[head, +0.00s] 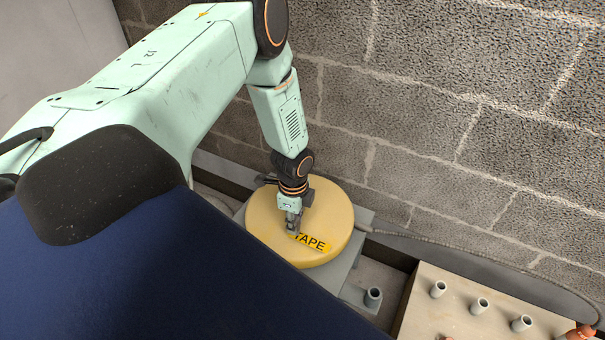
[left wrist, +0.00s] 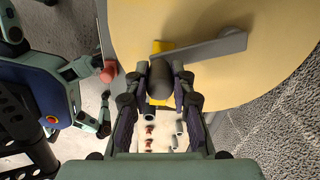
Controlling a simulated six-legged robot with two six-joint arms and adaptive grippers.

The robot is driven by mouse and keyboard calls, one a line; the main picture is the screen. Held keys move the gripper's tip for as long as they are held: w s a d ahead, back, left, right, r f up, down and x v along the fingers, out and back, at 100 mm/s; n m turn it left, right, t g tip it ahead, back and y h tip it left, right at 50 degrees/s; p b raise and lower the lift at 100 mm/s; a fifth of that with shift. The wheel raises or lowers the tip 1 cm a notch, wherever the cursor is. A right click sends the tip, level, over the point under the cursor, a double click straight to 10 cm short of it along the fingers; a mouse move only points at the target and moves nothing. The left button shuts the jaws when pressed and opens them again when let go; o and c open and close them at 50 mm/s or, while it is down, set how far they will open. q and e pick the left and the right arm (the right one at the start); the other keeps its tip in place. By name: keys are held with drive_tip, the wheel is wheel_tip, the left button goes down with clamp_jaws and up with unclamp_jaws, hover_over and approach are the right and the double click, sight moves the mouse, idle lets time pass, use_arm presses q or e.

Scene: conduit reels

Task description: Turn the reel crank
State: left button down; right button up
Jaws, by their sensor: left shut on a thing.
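The reel (head: 335,205) is a round pale yellow disc with a yellow and black "TAPE" label (head: 312,243); its face also shows in the left wrist view (left wrist: 270,70). The crank is a flat grey arm (left wrist: 212,48) with a dark cylindrical knob (left wrist: 170,82) at one end. My left gripper (head: 292,226) is over the reel face. In the left wrist view its fingers (left wrist: 168,88) are shut around the knob. In the head view the gripper mostly hides the crank. I see no right gripper that I can make out.
A grey base (head: 352,290) lies under the reel, with a short grey tube (head: 373,297) on it. A pale board (head: 455,318) with several grey stubs is at lower right. A cable (head: 470,255) runs along the block wall (head: 430,110) to an orange-red end piece (head: 580,335).

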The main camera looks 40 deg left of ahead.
use_arm(q)
drive_tip(key=shift+s+a, duration=0.2)
drive_tip(key=shift+a, duration=0.35)
drive_tip(key=c, duration=1.1)
unclamp_jaws()
drive_tip(key=shift+s, duration=0.1)
drive_tip(key=shift+c, duration=0.2)
drive_tip(key=shift+r, duration=0.1)
wheel_tip(320, 180, up, 12)
